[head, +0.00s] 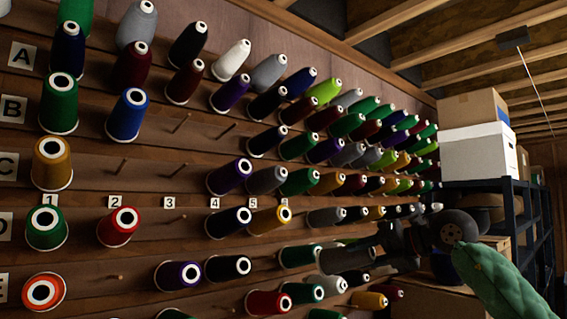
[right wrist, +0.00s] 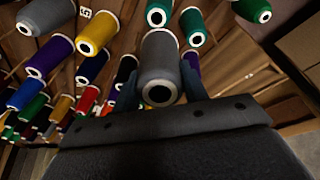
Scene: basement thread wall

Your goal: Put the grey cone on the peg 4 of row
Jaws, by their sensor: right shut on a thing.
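My right gripper (head: 378,246) is at the right of the wall in the head view, shut on a grey cone (head: 345,259). In the right wrist view the grey cone (right wrist: 159,62) sits between the fingers, its round end with a dark hole facing the camera. The wall holds pegs in rows lettered A to E, with number labels above row D, including a 4 label (head: 214,202). In row B, bare peg 3 (head: 181,122) and bare peg 4 (head: 228,130) stand side by side. Row D's fourth peg holds a black cone (head: 226,223). My left gripper is not in view.
Many coloured cones crowd the wall; a blue cone (head: 126,115) is left of row B's bare pegs and a black cone (head: 264,138) right. Row C has two bare pegs. A dark shelf (head: 510,215) with a white box (head: 475,150) stands at right.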

